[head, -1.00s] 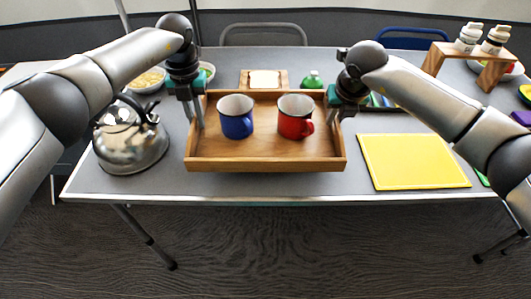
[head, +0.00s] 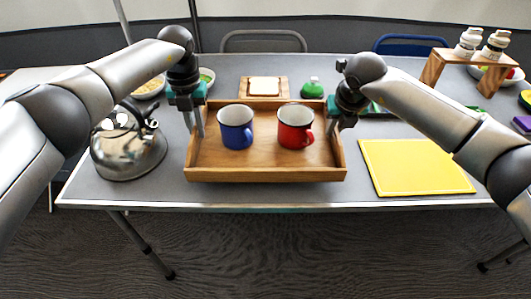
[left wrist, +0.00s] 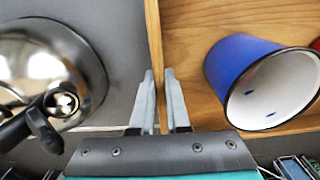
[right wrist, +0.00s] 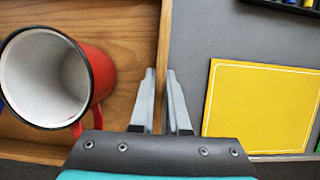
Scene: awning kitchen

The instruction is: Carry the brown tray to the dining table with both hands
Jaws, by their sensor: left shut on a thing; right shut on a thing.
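The brown wooden tray (head: 265,173) is over the front part of the grey table, level, with a blue mug (head: 236,127) and a red mug (head: 295,126) standing upright in it. My left gripper (head: 198,130) is shut on the tray's left wall, one finger on each side, as the left wrist view (left wrist: 160,85) also shows. My right gripper (head: 333,128) is shut on the right wall, clear too in the right wrist view (right wrist: 161,85). I cannot tell whether the tray's underside touches the table.
A metal kettle (head: 128,146) stands close to the tray's left. A yellow board (head: 415,167) lies to its right. A wooden stand (head: 437,68) holds white bottles. Chairs (head: 262,40) stand behind the table.

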